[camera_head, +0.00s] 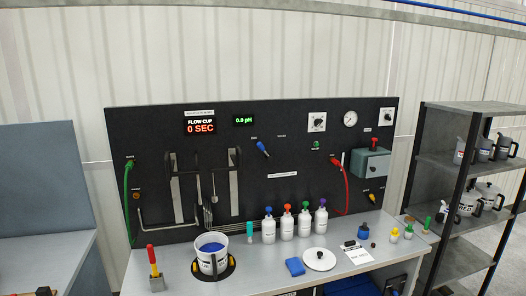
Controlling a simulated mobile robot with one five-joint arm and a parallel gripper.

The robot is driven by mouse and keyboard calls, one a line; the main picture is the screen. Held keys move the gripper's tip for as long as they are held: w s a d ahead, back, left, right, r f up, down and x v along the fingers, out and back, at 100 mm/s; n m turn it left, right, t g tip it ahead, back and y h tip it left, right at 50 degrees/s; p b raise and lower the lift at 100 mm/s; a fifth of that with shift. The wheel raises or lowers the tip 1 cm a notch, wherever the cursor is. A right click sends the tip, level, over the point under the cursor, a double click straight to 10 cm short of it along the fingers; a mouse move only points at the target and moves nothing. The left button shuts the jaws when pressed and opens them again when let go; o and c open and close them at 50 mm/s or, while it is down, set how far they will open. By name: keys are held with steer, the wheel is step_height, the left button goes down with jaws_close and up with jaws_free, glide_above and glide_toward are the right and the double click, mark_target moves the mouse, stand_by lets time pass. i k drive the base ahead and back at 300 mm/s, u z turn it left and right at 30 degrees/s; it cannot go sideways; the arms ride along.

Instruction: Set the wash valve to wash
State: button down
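A blue-handled valve (262,149) sits on the black back panel (290,203), right of the green pH display. Its handle slants from upper left to lower right. Two small white labels stand above it, one at its upper left and one farther right, too small to read. A yellow-handled valve (371,198) sits low on the panel at the right, also with a small label. I cannot tell from the lettering which valve is the wash valve. My gripper is not in view.
A bench (185,272) runs below the panel. It holds a white bucket (211,262), several white bottles with coloured caps (287,229), a blue block (295,266) and a white lid (320,261). A green hose (127,200) and a red hose (347,187) hang on the panel. Shelves (440,165) stand right.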

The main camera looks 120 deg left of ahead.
mark_target(270, 159)
steer(key=u, duration=0.7)
steer(key=k, duration=0.15)
steer(key=u, duration=2.5)
steer(key=k, duration=0.15)
steer(key=u, duration=1.8)
steer(key=k, duration=0.55)
steer(key=z, duration=0.3)
steer(key=i, duration=1.65)
steer(key=u, duration=0.35)
